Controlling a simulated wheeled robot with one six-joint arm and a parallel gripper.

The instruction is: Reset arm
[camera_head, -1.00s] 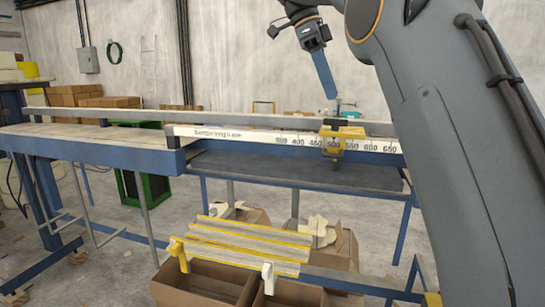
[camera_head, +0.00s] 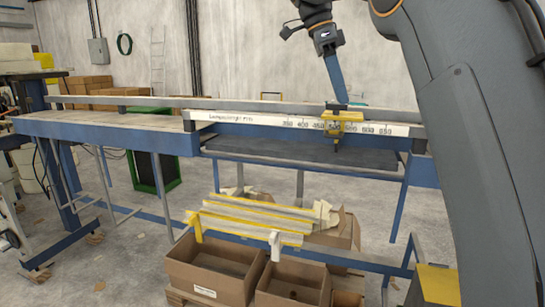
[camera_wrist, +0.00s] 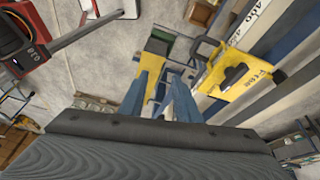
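My gripper (camera_head: 335,80) hangs in the upper right of the head view, its blue fingers pointing down just above the yellow stop (camera_head: 338,122) on the white length scale (camera_head: 260,122). The wrist view shows two blue fingers (camera_wrist: 160,88) spread apart, with nothing held between them. In that view the yellow stop (camera_wrist: 232,80) lies to the right of the fingers, beside the numbered scale (camera_wrist: 248,22). Whether the fingers touch the stop in the head view is hard to tell.
A long blue workbench (camera_head: 105,133) carries the scale. Below it stand open cardboard boxes (camera_head: 215,268) and yellow-edged strips (camera_head: 255,217). A green bin (camera_head: 155,173) stands under the bench. A red and black machine (camera_wrist: 25,35) shows at the wrist view's left.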

